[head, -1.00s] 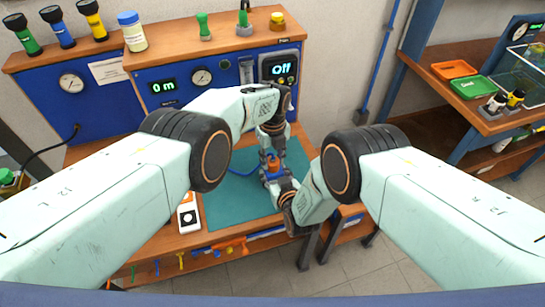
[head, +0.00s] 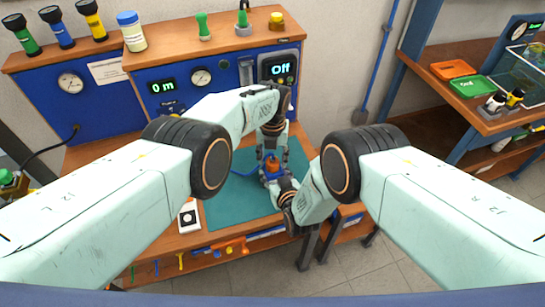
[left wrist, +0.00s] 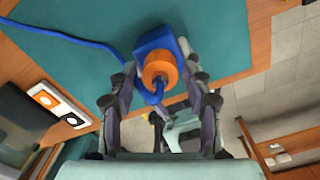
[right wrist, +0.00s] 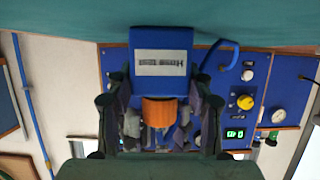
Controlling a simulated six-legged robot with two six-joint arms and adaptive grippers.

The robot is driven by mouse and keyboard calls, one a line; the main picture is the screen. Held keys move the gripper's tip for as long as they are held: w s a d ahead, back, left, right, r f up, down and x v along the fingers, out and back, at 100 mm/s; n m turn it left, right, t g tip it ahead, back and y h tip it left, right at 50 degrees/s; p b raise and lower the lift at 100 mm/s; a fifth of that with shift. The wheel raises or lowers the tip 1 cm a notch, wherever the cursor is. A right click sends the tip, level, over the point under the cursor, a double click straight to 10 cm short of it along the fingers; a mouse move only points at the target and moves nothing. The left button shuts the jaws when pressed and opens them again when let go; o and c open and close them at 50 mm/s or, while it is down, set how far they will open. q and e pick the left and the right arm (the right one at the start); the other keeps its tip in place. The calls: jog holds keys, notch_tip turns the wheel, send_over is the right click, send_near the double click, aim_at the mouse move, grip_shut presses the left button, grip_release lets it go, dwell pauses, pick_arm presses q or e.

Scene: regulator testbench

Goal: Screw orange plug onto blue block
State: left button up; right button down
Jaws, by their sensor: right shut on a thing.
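The blue block (head: 268,177) is held upright above the teal mat, and the orange plug (head: 272,166) sits at its top. In the left wrist view the plug (left wrist: 160,70) shows from above against the block (left wrist: 155,42). My left gripper (head: 272,157) points down over the plug, its fingers apart on either side, with visible gaps to it. My right gripper (head: 284,190) is shut on the block from the near right side. The right wrist view shows the labelled block (right wrist: 160,40) and the plug (right wrist: 159,110). How deep the plug sits is hidden.
A white panel (head: 187,217) lies left of the mat. The blue instrument console (head: 215,90) stands behind, its display reading Off. The mat's front is clear.

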pick_arm(q)
jog(key=shift+o, duration=0.6)
jog(key=shift+w+r, duration=0.15)
jog(key=shift+r, duration=2.1)
jog(key=o, duration=0.5)
jog(key=shift+o, duration=0.2)
